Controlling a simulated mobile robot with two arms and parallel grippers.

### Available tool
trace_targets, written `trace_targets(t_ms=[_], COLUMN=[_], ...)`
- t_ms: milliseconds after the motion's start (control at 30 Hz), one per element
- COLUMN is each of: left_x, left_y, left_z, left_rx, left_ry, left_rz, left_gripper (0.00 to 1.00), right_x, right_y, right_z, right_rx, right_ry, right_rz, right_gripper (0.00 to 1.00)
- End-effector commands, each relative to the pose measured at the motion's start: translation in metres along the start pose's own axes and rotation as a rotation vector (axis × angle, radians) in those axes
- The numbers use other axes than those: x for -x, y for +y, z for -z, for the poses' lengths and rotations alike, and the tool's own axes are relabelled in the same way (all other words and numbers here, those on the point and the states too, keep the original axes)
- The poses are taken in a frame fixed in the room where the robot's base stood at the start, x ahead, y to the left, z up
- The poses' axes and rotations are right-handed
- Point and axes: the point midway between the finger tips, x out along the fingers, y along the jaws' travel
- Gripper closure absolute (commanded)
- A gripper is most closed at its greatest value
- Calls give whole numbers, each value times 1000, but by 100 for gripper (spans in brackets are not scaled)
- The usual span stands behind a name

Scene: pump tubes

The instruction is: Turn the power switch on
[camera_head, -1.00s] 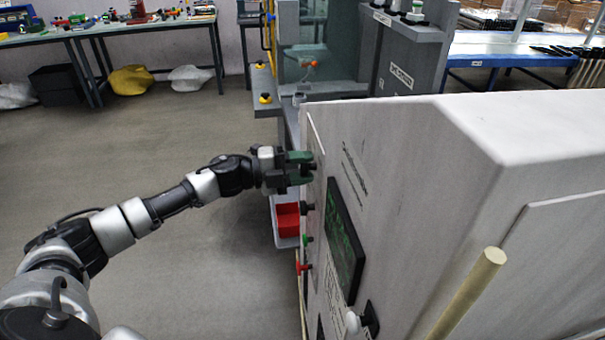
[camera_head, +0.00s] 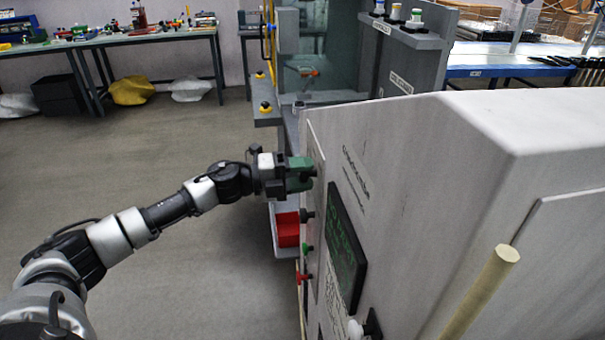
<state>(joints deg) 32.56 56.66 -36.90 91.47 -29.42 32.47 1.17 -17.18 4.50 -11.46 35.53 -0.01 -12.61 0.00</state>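The white control cabinet (camera_head: 400,160) stands at the right, with a narrow panel of controls along its left-facing side. My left gripper (camera_head: 308,173) has green fingers and is at the upper part of this panel, its tips at or very near the surface. A switch at the fingertips is hidden, and I cannot tell whether the fingers touch or grip one. Below it on the panel are a black knob (camera_head: 307,215), a green button (camera_head: 307,248) and a red knob (camera_head: 303,277). My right gripper is not in view.
A dark screen with green text (camera_head: 345,255) is on the cabinet face. A pale rod (camera_head: 480,292) sticks out at the lower right. A red bin (camera_head: 287,229) is behind the panel. The floor (camera_head: 190,260) at the left is clear.

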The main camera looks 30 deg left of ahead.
Motion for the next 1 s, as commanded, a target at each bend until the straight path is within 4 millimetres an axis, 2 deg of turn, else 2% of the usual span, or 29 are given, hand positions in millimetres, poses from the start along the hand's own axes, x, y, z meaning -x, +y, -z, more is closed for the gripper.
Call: trace_targets(t_ms=[33,133,467,567,800,1000], left_x=[0,0,5,17,67,96], left_y=[0,0,1,4,6,4], left_z=[0,0,0,-1,0,0], left_rx=[1,1,2,2,4,3], left_ry=[0,0,-2,-3,-3,-2], left_rz=[0,0,-1,-3,-6,-4], left_gripper=[48,34,34,34,34,34], right_x=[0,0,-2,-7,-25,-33], right_y=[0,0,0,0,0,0], right_z=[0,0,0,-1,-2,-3], right_rx=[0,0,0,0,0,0], right_ry=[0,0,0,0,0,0], right_rz=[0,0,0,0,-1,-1], right_gripper=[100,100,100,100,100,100])
